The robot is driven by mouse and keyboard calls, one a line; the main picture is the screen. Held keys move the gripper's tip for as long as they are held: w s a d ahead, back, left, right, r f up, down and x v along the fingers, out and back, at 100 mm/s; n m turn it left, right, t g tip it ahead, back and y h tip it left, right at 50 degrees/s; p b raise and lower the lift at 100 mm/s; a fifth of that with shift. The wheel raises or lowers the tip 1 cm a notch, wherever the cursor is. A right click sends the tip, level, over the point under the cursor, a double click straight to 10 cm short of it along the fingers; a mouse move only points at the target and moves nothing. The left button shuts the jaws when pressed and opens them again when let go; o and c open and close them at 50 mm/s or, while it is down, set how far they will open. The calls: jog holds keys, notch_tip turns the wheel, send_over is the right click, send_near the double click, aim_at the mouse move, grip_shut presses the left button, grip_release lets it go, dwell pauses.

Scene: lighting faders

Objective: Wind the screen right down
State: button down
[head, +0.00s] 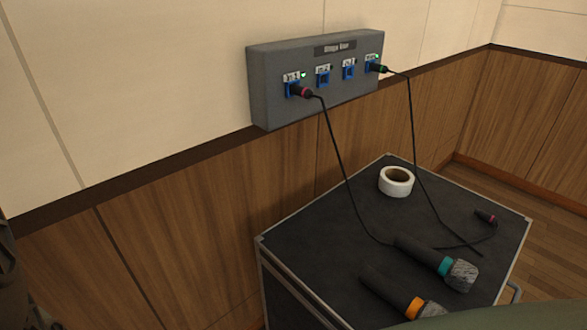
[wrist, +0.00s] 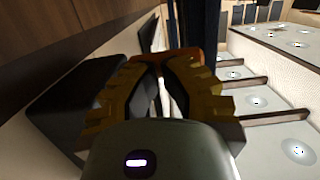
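No screen and no winding control that I can identify shows in either view. My gripper (wrist: 164,68) shows in the wrist view, with its yellow-and-dark fingers leaning in towards each other. A narrow gap shows between the fingers. An orange-brown patch lies at the fingertips, and I cannot tell whether it is part of the gripper or a thing beyond it. Whether the fingers are holding anything is not clear. The gripper is not seen in the head view.
A grey wall box (head: 265,88) has blue sockets and two plugged cables. Below it stands a black flight case (head: 320,225) with white tape (head: 396,181), a teal-banded microphone (head: 438,262) and an orange-banded microphone (head: 400,294). A dark block (wrist: 70,95) is left of my gripper.

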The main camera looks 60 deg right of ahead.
jog(key=shift+w+a+f+b, duration=0.15)
jog(key=shift+a+f+b, duration=0.4)
jog(key=shift+b, duration=0.5)
jog(key=shift+a+r, duration=0.15)
